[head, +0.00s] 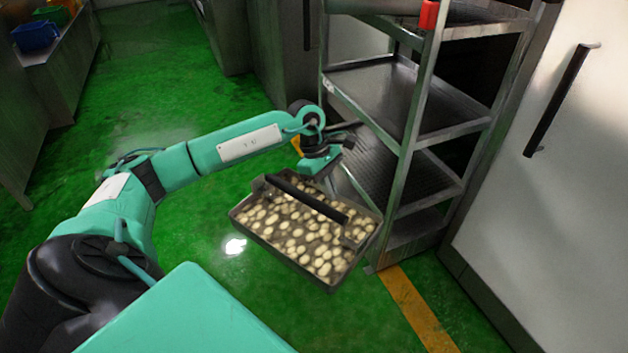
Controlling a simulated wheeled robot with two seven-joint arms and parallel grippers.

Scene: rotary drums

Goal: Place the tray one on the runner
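The tray (285,262) is a shallow metal tray full of small pale round pieces, with a dark bar (305,198) across its top. It is in the middle of the head view, above the green floor and in front of the rack, slightly tilted in the picture. My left gripper (322,172) is at its far edge and appears to hold it up; the fingertips are mostly hidden. A metal rack (408,140) with several shelves stands just right of the tray. I cannot tell which part of it is the runner. My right gripper is out of view.
A red object (429,14) is at the rack's upper post. A pale door with a black handle (560,100) is at the right. A counter with a blue bin (36,36) is at the far left. The green floor (150,100) between is clear.

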